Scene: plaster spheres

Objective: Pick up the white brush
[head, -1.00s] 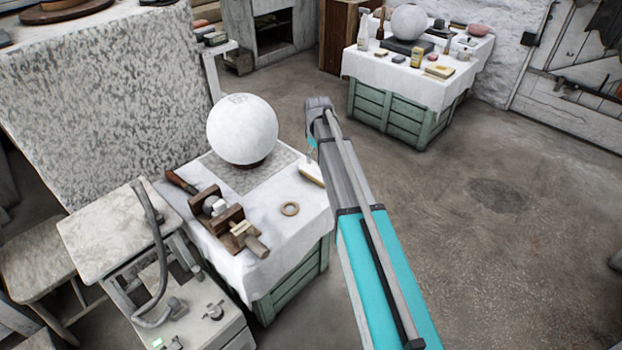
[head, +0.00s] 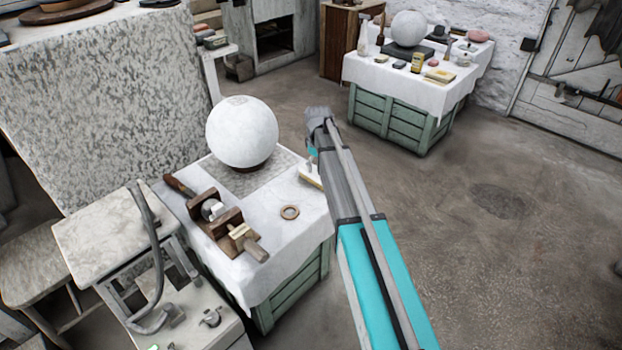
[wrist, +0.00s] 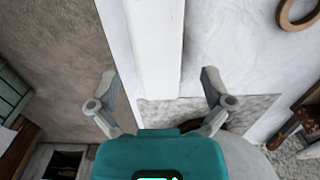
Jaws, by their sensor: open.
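The white brush (head: 309,178) lies on the white-covered near table (head: 262,240), close to its right edge, in the head view. My arm hides part of it. In the wrist view the brush (wrist: 155,45) is a long white block running from the top edge down between the fingers. My gripper (wrist: 160,92) is open, one finger on each side of the brush, with visible gaps and nothing gripped. In the head view my arm covers most of the gripper. How high the fingertips are above the table is hard to tell.
A large white sphere (head: 242,132) stands on the same table, left of the brush. A second table (head: 436,95) with bottles and a sphere stands behind. The floor at right is clear.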

